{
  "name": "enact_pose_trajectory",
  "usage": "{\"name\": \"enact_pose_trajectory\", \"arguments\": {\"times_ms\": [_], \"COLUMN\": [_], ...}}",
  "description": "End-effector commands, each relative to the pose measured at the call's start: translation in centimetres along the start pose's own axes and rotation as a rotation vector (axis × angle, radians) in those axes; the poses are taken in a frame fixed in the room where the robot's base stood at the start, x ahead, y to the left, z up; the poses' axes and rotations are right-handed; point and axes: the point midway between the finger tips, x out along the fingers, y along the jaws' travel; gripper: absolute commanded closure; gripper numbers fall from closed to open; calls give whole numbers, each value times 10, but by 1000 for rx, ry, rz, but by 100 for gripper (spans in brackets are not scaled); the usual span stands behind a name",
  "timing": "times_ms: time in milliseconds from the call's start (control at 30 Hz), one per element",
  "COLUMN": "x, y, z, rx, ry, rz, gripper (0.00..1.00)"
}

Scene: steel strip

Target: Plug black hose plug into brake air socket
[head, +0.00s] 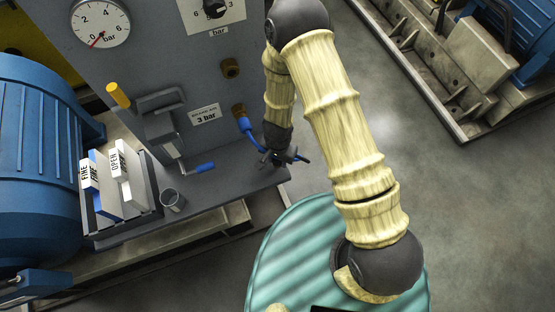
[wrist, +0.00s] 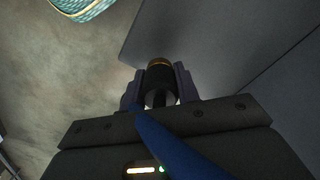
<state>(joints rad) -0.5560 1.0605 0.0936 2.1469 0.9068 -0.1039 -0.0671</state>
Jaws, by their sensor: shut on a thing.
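My gripper (head: 277,157) is low beside the grey panel's front ledge in the head view. In the wrist view its fingers (wrist: 159,98) are shut on a black hose plug (wrist: 160,77) with a brass-coloured ring at its far end. A blue hose (wrist: 180,148) crosses the near side of the gripper. In the head view, a brass socket (head: 238,109) sits beside a "3 bar" label (head: 205,115), whose upper line is hard to read. The held plug is hidden in the head view.
A second brass socket (head: 230,67) is higher on the panel. A blue motor (head: 40,150) stands far left. Open floor (head: 480,210) lies right.

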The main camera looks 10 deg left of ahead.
Motion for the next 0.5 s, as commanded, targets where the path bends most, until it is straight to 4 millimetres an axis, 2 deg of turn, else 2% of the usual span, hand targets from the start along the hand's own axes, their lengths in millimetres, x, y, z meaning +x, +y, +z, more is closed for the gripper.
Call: {"name": "enact_pose_trajectory", "arguments": {"times_ms": [33,300,500], "x": [-7,-24,-30], "y": [0,0,0], "z": [0,0,0], "rx": [0,1,0], "ry": [0,0,0], "rz": [0,0,0], "gripper": [96,96,96]}}
